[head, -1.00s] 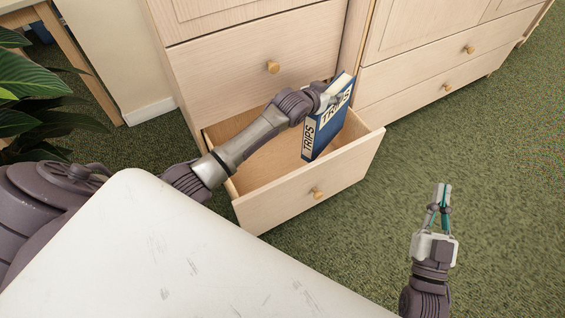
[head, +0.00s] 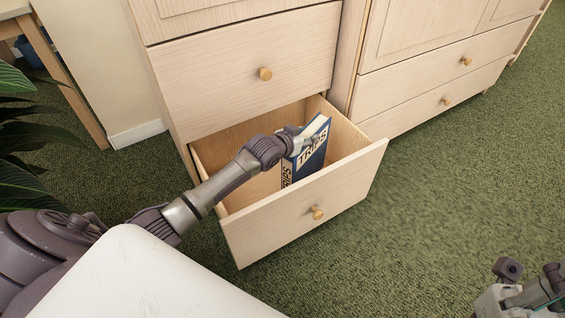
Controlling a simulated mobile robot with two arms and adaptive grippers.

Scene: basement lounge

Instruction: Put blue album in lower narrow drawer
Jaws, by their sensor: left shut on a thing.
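My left gripper (head: 311,143) is shut on the album's upper part, with the arm reaching over the drawer's left side. My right gripper (head: 525,288) is at the bottom right corner, partly cut off, away from the drawer; its fingers do not show clearly.
A closed drawer (head: 240,75) with a round knob is directly above the open one. A wider cabinet (head: 425,90) with closed drawers stands to the right. A plant (head: 28,135) and a wooden table leg (head: 65,85) are at the left. Green carpet (head: 440,190) at right is clear.

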